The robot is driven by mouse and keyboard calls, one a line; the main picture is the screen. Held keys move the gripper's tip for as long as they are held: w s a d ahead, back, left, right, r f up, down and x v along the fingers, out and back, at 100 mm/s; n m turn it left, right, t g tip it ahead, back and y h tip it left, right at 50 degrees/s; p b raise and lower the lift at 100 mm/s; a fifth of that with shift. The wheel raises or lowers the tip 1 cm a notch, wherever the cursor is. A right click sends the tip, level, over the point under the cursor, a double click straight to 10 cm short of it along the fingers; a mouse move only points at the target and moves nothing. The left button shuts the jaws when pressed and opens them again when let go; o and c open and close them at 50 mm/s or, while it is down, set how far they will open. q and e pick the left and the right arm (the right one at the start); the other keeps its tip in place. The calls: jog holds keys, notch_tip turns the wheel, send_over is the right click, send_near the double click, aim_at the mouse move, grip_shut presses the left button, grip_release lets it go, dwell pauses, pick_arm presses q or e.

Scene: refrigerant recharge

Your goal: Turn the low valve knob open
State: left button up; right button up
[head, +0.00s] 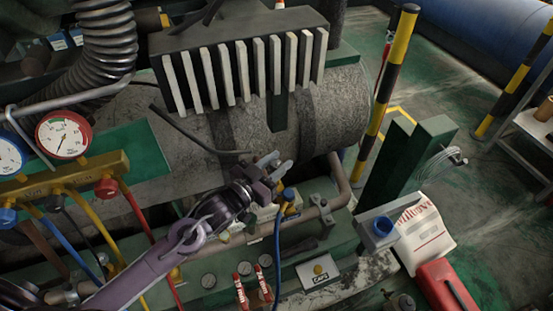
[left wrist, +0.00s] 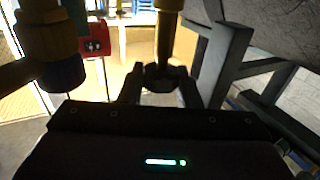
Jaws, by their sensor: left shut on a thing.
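A blue knob (head: 8,216) is on the brass gauge manifold (head: 75,183) at the left of the head view, below the blue-rimmed gauge. A red knob (head: 107,187) is at the manifold's other end. My left gripper (head: 272,165) is well to the right of the manifold, beside the blue hose fitting (head: 290,195). In the left wrist view it is shut on a dark fitting (left wrist: 160,78) with a narrow upright stem. The fitting's name is unclear, and in the head view my gripper hides it. A brass piece with a dark blue end (left wrist: 58,75) is beside it. My right gripper is out of view.
A finned block (head: 240,60) and a large grey cylinder (head: 335,105) stand behind my gripper. Blue, yellow and red hoses hang from the manifold. A green post (head: 400,165), a paper bag (head: 425,235) and a red case (head: 447,288) are at the right.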

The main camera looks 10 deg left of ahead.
pick_arm(q)
jog(key=o, duration=1)
jog(key=shift+c, duration=0.2)
jog(key=v, duration=0.7)
jog(key=shift+s+a, duration=0.2)
jog(key=shift+s, duration=0.15)
jog(key=shift+w+b, duration=0.1)
jog(key=shift+b, duration=0.2)
